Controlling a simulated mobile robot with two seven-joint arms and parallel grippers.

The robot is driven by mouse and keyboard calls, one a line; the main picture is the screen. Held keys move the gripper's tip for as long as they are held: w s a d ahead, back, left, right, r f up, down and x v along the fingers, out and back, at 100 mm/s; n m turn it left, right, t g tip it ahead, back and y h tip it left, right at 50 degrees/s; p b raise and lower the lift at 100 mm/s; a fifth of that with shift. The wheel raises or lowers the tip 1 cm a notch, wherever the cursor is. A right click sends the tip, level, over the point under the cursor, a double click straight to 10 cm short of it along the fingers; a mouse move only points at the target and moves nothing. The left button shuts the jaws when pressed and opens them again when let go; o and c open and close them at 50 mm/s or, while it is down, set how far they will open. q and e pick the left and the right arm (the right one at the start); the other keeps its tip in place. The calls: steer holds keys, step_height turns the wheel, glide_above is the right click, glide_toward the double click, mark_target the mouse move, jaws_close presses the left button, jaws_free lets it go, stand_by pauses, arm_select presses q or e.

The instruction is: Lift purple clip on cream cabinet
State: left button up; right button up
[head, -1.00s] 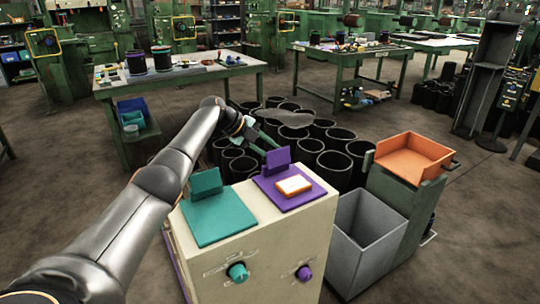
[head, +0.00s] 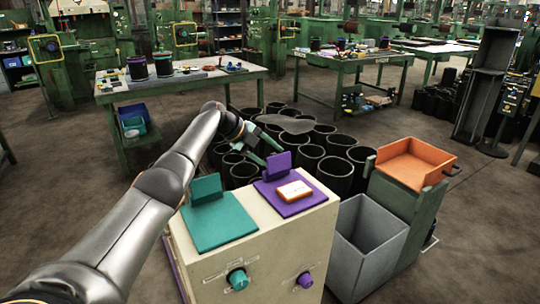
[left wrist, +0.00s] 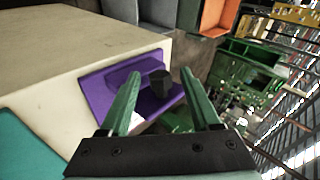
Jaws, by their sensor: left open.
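The purple clip (head: 279,162) is an upright purple tab at the back edge of a flat purple plate on top of the cream cabinet (head: 265,242). An orange-and-white block (head: 293,190) lies on that plate. My left gripper (head: 271,150) is open and empty, at the back left of the purple tab. In the left wrist view, the purple clip (left wrist: 118,76) shows beyond and partly behind the left finger of my gripper (left wrist: 162,74). I cannot tell whether they touch. My right gripper is not in view.
A teal plate with an upright teal tab (head: 206,188) sits left on the cabinet top. Teal (head: 238,279) and purple (head: 305,280) knobs stick out in front. Black sleeves (head: 336,168) crowd behind. A grey bin (head: 366,250) and orange tray (head: 412,168) stand at right.

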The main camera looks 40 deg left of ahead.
arm_select(q)
steer(key=v, duration=1.2)
steer(key=shift+a+r, duration=0.15)
steer(key=shift+r, duration=0.05)
steer(key=shift+s, duration=0.1)
